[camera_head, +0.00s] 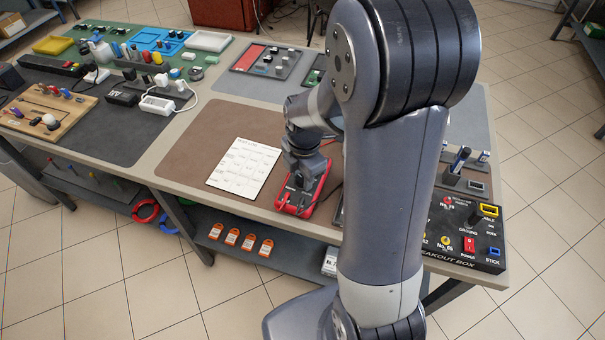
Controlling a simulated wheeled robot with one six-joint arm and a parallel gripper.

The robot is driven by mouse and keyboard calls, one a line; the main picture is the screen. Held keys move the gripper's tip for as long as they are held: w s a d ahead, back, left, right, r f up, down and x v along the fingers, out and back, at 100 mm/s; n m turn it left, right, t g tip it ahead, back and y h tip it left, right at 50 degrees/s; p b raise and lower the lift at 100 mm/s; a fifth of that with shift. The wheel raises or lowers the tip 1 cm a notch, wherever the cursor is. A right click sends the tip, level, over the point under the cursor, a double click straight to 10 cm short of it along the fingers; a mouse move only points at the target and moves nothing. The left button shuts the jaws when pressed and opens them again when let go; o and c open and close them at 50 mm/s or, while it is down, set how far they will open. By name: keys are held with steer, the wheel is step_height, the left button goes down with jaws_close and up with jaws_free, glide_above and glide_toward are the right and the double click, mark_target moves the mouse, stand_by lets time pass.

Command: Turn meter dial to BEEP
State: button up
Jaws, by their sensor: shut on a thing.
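The meter (310,203) is a red-edged device with a dark face. It lies near the front edge of the table, on the right side of the brown mat. My gripper (303,182) points down over the meter and is shut on its dial. The dial itself is hidden under the gripper, and so are the labels around it, so I cannot read where the dial points. My large grey arm stands in front of the table, just right of the meter.
A printed sheet (243,168) lies left of the meter. A black breakout box (465,236) with switches and a pen holder (455,176) are at the right. Several orange-labelled items (232,237) sit on the lower shelf. The brown mat (195,150) is clear left of the sheet.

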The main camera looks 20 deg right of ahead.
steer(key=shift+m, duration=0.4)
steer(key=shift+c, duration=0.4)
steer(key=m, duration=0.4)
steer(key=shift+m, duration=0.3)
steer(key=m, duration=0.6)
steer(key=shift+w+a+h+b, duration=0.1)
steer(key=shift+h+b, duration=0.2)
steer(key=m, duration=0.6)
steer(key=shift+m, duration=0.4)
steer(key=m, duration=0.5)
steer(key=shift+m+g, duration=0.4)
steer(key=o, duration=1)
